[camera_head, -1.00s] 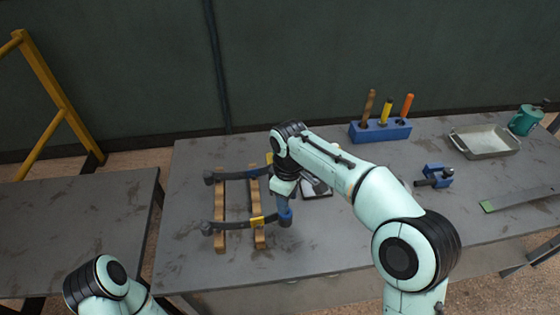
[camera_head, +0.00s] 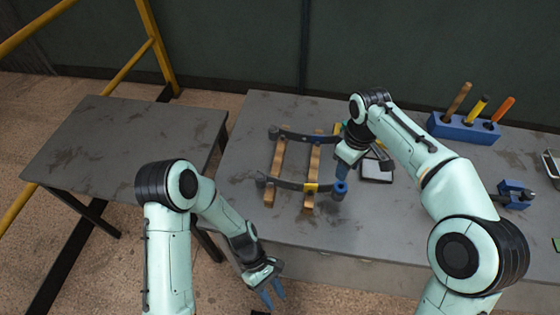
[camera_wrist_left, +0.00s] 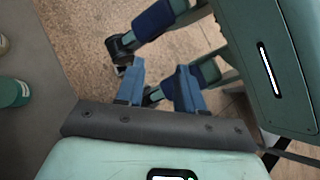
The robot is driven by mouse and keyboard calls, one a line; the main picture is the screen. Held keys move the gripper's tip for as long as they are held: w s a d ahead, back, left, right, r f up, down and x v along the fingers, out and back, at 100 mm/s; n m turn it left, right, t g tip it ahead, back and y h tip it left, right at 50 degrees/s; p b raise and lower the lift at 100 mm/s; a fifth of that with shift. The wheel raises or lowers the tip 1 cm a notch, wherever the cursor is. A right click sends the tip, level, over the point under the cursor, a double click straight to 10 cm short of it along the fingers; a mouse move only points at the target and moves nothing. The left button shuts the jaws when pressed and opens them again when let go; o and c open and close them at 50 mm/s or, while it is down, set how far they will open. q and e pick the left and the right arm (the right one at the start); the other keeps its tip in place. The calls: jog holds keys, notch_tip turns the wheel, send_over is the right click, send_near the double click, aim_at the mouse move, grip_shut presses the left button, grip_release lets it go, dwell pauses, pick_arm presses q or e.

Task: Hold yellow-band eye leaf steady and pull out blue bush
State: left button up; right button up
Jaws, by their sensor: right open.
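The yellow-band eye leaf is the dark curved front leaf (camera_head: 288,183) in the head view, lying across two wooden strips. Its yellow band (camera_head: 311,188) is near its right end. The blue bush (camera_head: 340,188) sits in the eye at that end. My right gripper (camera_head: 342,174) is open, its blue fingers pointing down just behind and above the bush; I cannot tell whether they touch it. My left gripper (camera_head: 273,298) is open and empty, low in front of the table; its two parted blue fingers also show in the left wrist view (camera_wrist_left: 160,82).
A second dark leaf (camera_head: 300,138) lies behind, partly hidden by my right arm. A dark tray (camera_head: 377,171), a blue clamp-like tool (camera_head: 513,194) and a blue block with handles (camera_head: 464,129) are to the right. The left table (camera_head: 120,140) is bare, with a gap between tables.

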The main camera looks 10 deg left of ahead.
pick_arm(q)
jog(key=w+d+r+n+g, duration=0.1)
jog(key=w+d+r+n, duration=0.2)
jog(key=r, duration=0.4)
notch_tip(320, 180, up, 22)
jog(key=f+n+t+y, duration=0.1)
jog(key=n+t+y, duration=0.1)
jog(key=t+y, duration=0.55)
send_over(280, 179)
jog(key=shift+t+h, duration=0.35)
jog(key=shift+h, duration=0.1)
notch_tip(280, 179, down, 13)
jog(key=shift+r, duration=0.2)
grip_shut()
